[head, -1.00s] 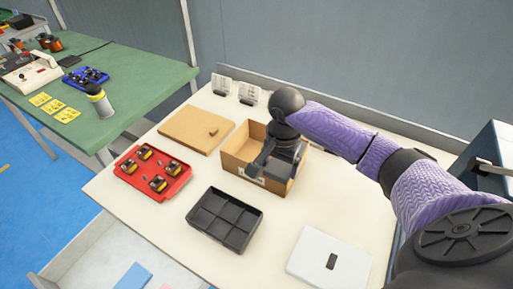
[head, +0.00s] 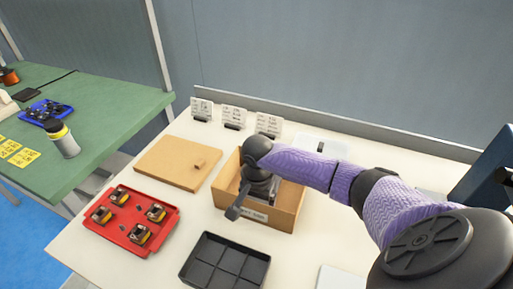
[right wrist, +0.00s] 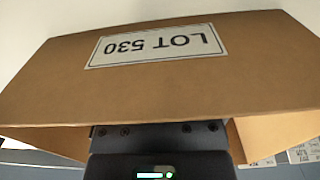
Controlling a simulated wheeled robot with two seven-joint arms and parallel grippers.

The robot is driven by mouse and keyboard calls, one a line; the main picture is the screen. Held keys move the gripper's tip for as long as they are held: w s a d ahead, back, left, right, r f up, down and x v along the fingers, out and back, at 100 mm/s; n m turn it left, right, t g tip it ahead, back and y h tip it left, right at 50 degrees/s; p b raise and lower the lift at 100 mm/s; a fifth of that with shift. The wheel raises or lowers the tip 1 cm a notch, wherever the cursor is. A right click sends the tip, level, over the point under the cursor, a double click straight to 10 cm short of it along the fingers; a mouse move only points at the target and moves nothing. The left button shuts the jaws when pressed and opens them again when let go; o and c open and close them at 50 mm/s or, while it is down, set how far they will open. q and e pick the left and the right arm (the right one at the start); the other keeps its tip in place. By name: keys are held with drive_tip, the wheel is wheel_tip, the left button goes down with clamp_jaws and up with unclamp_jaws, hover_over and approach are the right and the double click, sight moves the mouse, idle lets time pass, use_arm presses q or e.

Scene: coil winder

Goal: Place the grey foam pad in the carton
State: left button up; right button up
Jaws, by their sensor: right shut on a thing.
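The open brown carton (head: 282,218) stands on the cream table in the head view. Its outer wall with an upside-down "LOT 530" label fills much of the right wrist view (right wrist: 160,75). My right gripper (head: 262,190) reaches down into the carton from above. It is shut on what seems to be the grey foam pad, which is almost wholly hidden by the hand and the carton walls. In the wrist view the fingertips are hidden and only the dark gripper body shows beyond the wall's edge. My left gripper is not in view.
A brown board (head: 178,163) and a red tray (head: 127,222) with several small coil parts lie left of the carton. A black divided tray (head: 226,262) sits in front of it. Free table lies to the right.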

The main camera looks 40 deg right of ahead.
drive_tip(key=o, duration=0.9)
wheel_tip(320, 180, up, 8)
drive_tip(key=p, duration=0.3)
drive_tip(key=shift+f+p, duration=0.25)
drive_tip(key=shift+p, duration=0.1)
drive_tip(key=shift+r, duration=0.2)
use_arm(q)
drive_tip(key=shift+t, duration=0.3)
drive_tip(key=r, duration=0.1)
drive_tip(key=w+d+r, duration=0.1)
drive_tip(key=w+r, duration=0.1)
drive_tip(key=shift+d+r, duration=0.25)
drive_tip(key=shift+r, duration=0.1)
use_arm(e)
drive_tip(key=shift+f, duration=0.1)
